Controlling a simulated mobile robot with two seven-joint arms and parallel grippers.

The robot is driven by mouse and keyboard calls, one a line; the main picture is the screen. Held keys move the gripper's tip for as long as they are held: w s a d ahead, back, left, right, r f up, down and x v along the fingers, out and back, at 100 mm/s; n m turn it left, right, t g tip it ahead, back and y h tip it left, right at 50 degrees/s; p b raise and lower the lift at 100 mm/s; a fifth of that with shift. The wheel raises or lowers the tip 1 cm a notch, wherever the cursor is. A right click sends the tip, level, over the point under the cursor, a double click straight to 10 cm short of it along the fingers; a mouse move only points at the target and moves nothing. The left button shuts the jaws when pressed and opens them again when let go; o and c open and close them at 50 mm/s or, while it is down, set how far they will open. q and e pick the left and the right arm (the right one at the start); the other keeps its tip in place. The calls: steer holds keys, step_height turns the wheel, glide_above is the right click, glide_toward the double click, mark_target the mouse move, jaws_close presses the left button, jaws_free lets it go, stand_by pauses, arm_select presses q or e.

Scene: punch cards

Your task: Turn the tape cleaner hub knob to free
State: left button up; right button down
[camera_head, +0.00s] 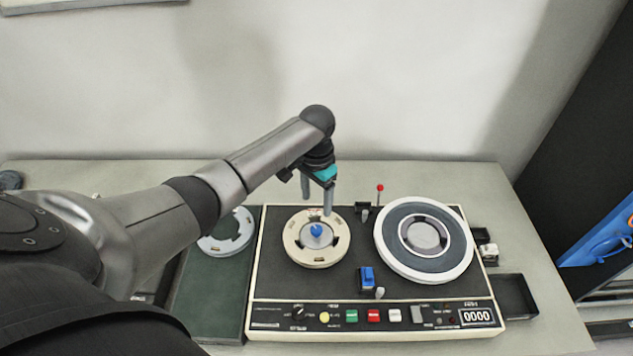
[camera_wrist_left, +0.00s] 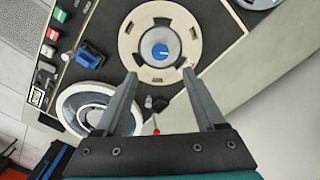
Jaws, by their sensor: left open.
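The tape cleaner (camera_head: 345,290) is a dark-topped deck with a cream case on the table. A cream reel (camera_head: 293,251) sits on its left hub, with the blue hub knob (camera_head: 316,230) at its centre. In the left wrist view the blue knob (camera_wrist_left: 160,52) shows a small pale mark on its face. My left gripper (camera_head: 317,203) points down just behind the knob. In the left wrist view its two fingers (camera_wrist_left: 165,87) are apart and empty, with the knob beyond the fingertips and not touched. My right gripper is not in view.
A white-rimmed reel (camera_head: 393,257) sits on the right hub. A red-tipped lever (camera_head: 380,188) stands between the reels at the back. A blue block (camera_head: 367,277) sits before them. A green mat (camera_head: 200,290) with a grey reel (camera_head: 226,243) lies left. A black tray (camera_head: 516,296) is at right.

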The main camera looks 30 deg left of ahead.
arm_select(q)
steer(key=shift+r, duration=2.3)
steer(key=shift+f, duration=0.1)
